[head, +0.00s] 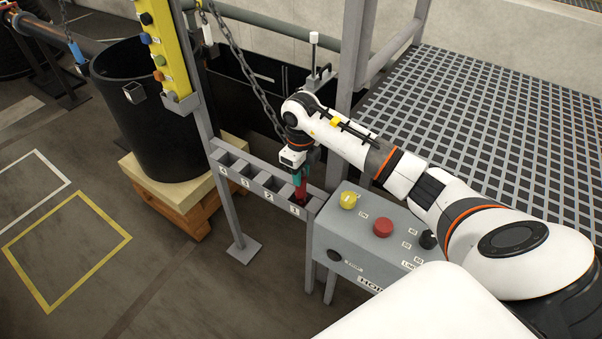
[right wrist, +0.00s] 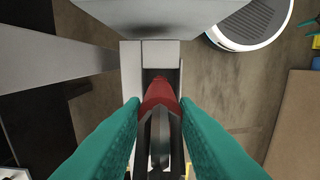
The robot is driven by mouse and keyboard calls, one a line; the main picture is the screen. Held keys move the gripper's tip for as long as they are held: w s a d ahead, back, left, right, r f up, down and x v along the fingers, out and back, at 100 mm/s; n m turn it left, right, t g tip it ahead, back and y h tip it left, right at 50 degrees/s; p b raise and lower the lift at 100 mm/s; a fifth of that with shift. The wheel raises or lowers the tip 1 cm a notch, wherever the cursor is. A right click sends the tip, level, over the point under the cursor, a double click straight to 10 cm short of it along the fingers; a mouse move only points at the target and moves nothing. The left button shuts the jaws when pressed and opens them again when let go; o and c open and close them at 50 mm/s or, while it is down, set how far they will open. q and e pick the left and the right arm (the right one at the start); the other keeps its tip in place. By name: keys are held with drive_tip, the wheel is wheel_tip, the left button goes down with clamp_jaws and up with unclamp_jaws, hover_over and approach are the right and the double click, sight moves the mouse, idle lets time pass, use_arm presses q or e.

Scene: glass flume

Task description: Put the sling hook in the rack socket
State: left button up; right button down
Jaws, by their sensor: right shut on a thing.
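The sling hook (head: 301,190) is red and hangs upright below my right gripper (head: 298,174). In the right wrist view the hook's red part (right wrist: 160,93) sits between the two teal fingers, which are shut on it. The rack (head: 258,184) is a grey row of square sockets with number labels. The hook is at the rightmost socket, labelled 1. In the right wrist view the red end is within the outline of the socket (right wrist: 133,75). How deep it goes is hidden by the hook and fingers. My left gripper is not in view.
A grey control box (head: 375,235) with yellow, red and black knobs stands right of the rack. A grey post (head: 350,75) rises behind my right arm. A chain (head: 240,65) hangs behind the rack. A black drum (head: 155,120) stands on a pallet at left.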

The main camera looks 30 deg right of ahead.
drive_tip(key=shift+f, duration=0.45)
drive_tip(key=shift+f, duration=0.15)
drive_tip(key=c, duration=1.1)
unclamp_jaws()
drive_tip(key=shift+c, duration=0.2)
